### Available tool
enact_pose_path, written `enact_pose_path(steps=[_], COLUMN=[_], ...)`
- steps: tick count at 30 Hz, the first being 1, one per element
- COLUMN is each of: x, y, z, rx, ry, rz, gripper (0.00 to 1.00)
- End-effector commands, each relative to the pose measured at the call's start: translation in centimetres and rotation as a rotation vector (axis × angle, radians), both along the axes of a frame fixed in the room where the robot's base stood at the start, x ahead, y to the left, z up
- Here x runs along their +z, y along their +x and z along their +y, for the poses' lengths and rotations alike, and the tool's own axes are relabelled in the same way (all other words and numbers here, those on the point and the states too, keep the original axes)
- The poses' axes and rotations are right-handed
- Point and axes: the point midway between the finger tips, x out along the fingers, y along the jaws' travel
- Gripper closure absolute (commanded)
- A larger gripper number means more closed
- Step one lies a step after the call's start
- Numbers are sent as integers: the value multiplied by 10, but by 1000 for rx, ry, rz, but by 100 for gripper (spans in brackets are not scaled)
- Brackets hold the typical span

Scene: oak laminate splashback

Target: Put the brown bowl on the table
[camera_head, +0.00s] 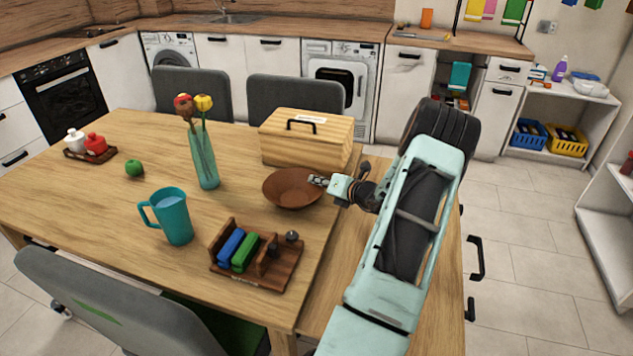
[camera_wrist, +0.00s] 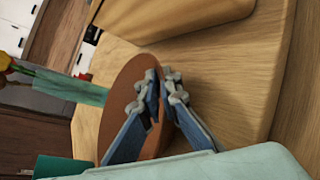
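The brown bowl (camera_head: 284,190) is upright over the right part of the wooden table (camera_head: 120,215), in front of the wooden bread box. I cannot tell whether its base touches the tabletop. My gripper (camera_head: 319,181) is at the bowl's right rim. In the wrist view, my gripper (camera_wrist: 163,88) has its fingertips close together on either side of the rim of the bowl (camera_wrist: 124,88), one inside and one outside. They look shut on it. The fingers hide part of the rim.
The bread box (camera_head: 300,145) stands close behind the bowl. A teal vase with flowers (camera_head: 204,160), a teal mug (camera_head: 174,220) and a wooden organizer (camera_head: 285,268) are to the left and front. A green apple (camera_head: 134,168) lies farther left. Chairs surround the table.

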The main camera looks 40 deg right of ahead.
Motion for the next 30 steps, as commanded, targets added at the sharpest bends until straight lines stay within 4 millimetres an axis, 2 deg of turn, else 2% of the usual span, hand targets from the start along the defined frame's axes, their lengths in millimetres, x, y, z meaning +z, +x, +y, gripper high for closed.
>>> enact_pose_path(steps=[2,8,19,23,30], x=[-3,-3,2,8,27], y=[0,0,-1,-21,-70], z=[0,0,0,0,5], rx=[0,0,0,-3,-3], ry=[1,1,1,0,-1], rz=[-1,1,0,1,1], gripper=[100,78,78,78,78])
